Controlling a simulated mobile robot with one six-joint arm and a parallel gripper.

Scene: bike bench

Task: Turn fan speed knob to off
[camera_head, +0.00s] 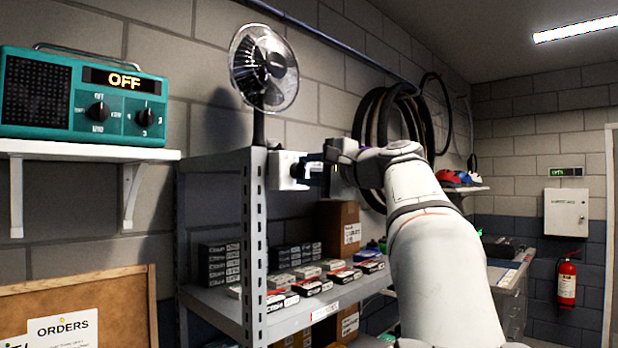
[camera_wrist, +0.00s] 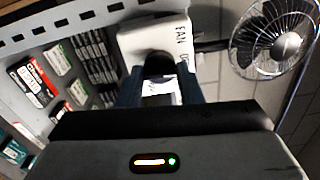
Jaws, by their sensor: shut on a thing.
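The white fan control box (camera_head: 284,170) is fixed at the top of the metal shelf's post, below the fan (camera_head: 264,68). In the wrist view the box (camera_wrist: 150,35) bears a partly readable "FAN" label. The dark fan speed knob (camera_wrist: 158,64) sits on its face, between the fingers of my gripper (camera_wrist: 158,84). My gripper (camera_head: 314,172) reaches the box from the right and is shut on the knob. The fingers cover the knob's sides, and I cannot read its setting. The fan also shows at the right in the wrist view (camera_wrist: 278,40).
The metal shelf (camera_head: 250,240) holds several small boxes and a cardboard box (camera_head: 342,225) under my arm. A teal radio (camera_head: 82,98) showing OFF stands on a wall shelf (camera_head: 75,150) at left. Black tyres (camera_head: 372,130) hang on the wall behind my arm.

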